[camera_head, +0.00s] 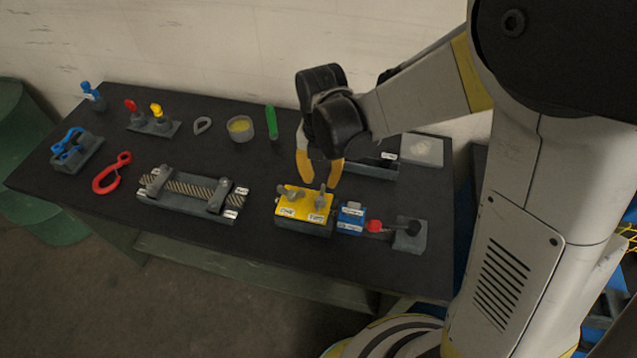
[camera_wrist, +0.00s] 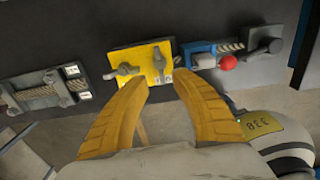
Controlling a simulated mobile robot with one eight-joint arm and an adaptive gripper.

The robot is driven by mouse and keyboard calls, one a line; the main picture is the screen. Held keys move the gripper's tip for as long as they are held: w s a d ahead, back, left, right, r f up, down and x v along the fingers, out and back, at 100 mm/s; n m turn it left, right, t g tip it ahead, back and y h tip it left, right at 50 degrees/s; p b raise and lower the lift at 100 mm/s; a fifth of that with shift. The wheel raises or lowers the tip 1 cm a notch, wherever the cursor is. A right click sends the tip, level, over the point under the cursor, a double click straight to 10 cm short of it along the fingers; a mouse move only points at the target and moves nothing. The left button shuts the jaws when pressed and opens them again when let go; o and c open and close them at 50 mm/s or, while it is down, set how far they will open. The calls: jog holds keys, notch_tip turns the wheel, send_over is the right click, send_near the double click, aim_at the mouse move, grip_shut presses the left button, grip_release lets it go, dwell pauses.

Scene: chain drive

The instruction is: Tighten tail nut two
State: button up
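A yellow plate (camera_head: 305,202) lies on a dark block near the front of the table, with two white labels on its front edge. Two grey wing nuts stand on it, a left one (camera_head: 293,194) and a right one (camera_head: 320,199). The right label seems to read "TWO". My gripper (camera_head: 320,182) is open and empty, pointing down near the right nut. In the wrist view, my gripper (camera_wrist: 163,82) has its yellow fingertips apart, near the plate's front edge. The right nut (camera_wrist: 158,59) shows beyond the gap; the left nut (camera_wrist: 125,70) is left of it. I cannot tell whether a fingertip touches the plate.
A blue device (camera_head: 350,217) with a red ball (camera_head: 375,226) sits close on the plate's right. A black tray (camera_head: 370,168) is behind my gripper. A red hook (camera_head: 110,175) lies farther left.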

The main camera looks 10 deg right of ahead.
aim_at(320, 195)
notch_tip(320, 195, down, 8)
jog(key=shift+r+b, duration=0.1)
jog(key=shift+b, duration=0.65)
grip_shut()
